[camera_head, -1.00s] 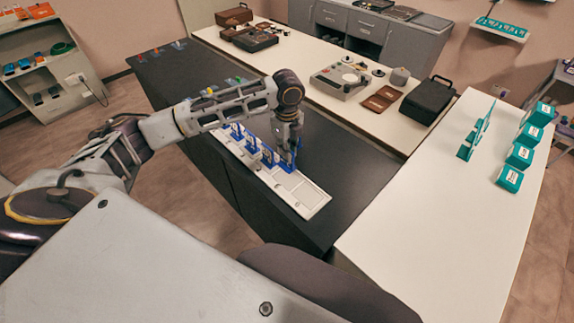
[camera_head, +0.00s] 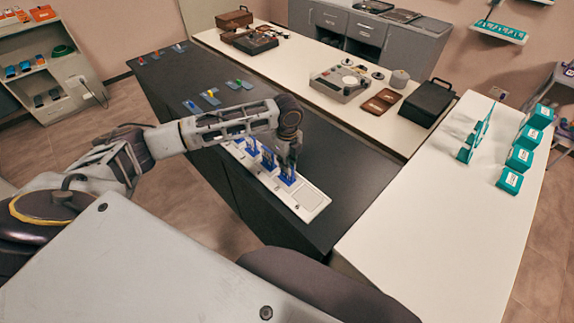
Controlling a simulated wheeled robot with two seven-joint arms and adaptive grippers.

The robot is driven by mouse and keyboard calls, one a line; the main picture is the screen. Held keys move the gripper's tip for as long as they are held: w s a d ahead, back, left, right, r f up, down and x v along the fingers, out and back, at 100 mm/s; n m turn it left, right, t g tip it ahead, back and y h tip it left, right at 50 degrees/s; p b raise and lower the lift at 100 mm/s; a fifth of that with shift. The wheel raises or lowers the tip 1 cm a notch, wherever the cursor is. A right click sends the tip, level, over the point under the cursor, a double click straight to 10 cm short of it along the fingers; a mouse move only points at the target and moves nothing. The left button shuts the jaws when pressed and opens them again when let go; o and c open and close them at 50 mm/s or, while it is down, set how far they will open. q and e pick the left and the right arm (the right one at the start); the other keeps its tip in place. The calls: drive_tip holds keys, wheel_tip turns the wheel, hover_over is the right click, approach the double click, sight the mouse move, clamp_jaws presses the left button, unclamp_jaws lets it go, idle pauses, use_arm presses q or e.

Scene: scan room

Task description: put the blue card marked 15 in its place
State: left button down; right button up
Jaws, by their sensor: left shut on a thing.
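A long white tray (camera_head: 315,197) with slots lies along the near edge of the dark counter. Blue cards (camera_head: 268,159) stand upright in blue holders along it. My left gripper (camera_head: 289,166) points down over the tray, shut on a blue card (camera_head: 287,178) at the tray's right part. The card's lower end is at the tray; whether it is fully seated cannot be told. The number on it is too small to read. The tray's far-right slot is empty. My right gripper is not in view.
Small coloured cards lie on the dark counter (camera_head: 350,165) at the back left and behind my arm. A white table (camera_head: 430,220) at the right holds teal boxes (camera_head: 519,158) and a teal stand. A tape machine (camera_head: 343,82) and a black case (camera_head: 427,103) stand behind.

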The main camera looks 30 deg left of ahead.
use_arm(q)
drive_tip(key=shift+f, duration=0.35)
drive_tip(key=shift+f, duration=0.1)
drive_tip(key=c, duration=1.5)
unclamp_jaws()
wheel_tip(320, 180, up, 12)
drive_tip(key=shift+r, duration=0.1)
